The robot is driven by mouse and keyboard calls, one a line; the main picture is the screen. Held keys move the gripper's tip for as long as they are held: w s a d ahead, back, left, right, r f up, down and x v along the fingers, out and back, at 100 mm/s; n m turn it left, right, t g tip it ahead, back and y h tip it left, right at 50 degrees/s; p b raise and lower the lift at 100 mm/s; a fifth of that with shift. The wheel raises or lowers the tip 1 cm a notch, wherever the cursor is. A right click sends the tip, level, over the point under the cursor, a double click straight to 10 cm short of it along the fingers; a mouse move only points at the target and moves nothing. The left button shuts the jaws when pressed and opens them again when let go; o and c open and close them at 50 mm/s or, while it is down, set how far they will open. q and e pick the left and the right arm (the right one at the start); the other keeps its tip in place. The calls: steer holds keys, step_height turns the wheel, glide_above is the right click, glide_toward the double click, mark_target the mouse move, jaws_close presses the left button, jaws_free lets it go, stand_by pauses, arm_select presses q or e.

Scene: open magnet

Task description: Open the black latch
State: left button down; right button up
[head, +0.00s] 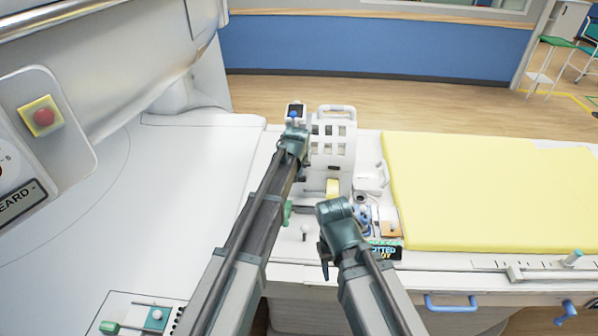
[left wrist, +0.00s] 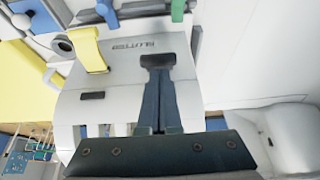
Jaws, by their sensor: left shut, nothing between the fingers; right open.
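The white unit with the latches (head: 318,176) stands in the middle of the head view. In the head view my left gripper (head: 294,133) is by the unit's far end. My left arm covers part of the unit. My right gripper (head: 325,258) is open, nearer me; its fingertips show poorly.
A white slotted holder (head: 333,143) stands beside my left gripper. A yellow pad (head: 480,185) covers the bench at right.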

arm_select(q)
steer(key=s+f+t+b, duration=0.4)
steer(key=f+t+b, duration=0.3)
steer(key=b, duration=1.2)
steer(key=shift+s+f+t, duration=0.3)
steer(key=shift+s+f, duration=0.05)
steer(key=shift+f, duration=0.7)
steer(key=shift+f, duration=0.1)
steer(key=shift+r+p, duration=0.75)
steer(key=shift+r, duration=0.05)
steer(key=shift+r, duration=0.1)
